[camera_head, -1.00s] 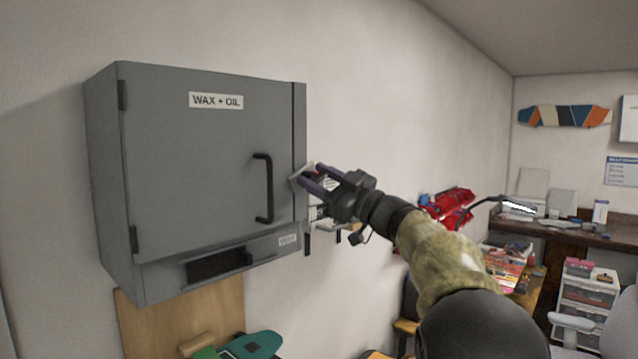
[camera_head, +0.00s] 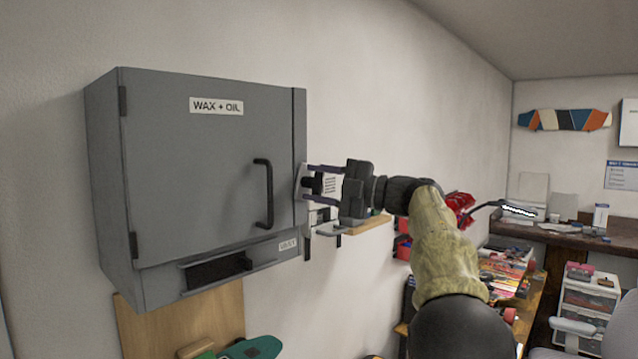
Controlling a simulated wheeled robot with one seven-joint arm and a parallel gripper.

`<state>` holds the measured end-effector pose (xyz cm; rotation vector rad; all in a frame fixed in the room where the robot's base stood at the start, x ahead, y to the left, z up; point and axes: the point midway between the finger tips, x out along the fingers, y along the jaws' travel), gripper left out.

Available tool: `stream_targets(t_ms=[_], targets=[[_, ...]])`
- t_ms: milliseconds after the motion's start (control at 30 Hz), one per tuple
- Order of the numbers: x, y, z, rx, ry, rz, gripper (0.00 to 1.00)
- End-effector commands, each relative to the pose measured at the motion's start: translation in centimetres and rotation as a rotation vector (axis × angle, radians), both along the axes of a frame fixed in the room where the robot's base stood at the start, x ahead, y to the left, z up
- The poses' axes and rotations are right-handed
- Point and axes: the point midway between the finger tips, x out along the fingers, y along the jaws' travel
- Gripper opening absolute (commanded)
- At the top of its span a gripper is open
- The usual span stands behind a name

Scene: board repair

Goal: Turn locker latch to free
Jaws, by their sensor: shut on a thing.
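The grey wall locker (camera_head: 200,160) hangs on the left with its door closed. Its door bears a "WAX + OIL" label (camera_head: 217,106) and a black upright handle (camera_head: 269,193). My gripper (camera_head: 306,182) is at the locker's right edge, reaching in from the right, its two fingers one above the other. It is shut on the latch (camera_head: 302,181), a small light-coloured piece at the locker's right side. The fingers and the locker edge hide part of the latch, so its exact angle is hard to tell.
A small wall shelf (camera_head: 367,225) sits just below and behind my gripper. A dark workbench (camera_head: 550,236) and a white drawer unit (camera_head: 588,300) stand at the right. A wooden board and a green skateboard deck (camera_head: 250,348) are below the locker.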

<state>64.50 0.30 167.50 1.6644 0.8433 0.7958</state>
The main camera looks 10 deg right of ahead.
Motion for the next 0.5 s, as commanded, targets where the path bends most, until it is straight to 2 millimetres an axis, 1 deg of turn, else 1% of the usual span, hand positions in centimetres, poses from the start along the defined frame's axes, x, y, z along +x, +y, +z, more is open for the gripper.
stream_targets(t_ms=[200,500], targets=[[0.05,0.00,-0.03,-0.122,-0.087,0.000,0.21],[0.03,0.00,-0.09,-0.201,-0.144,0.000,0.21]])
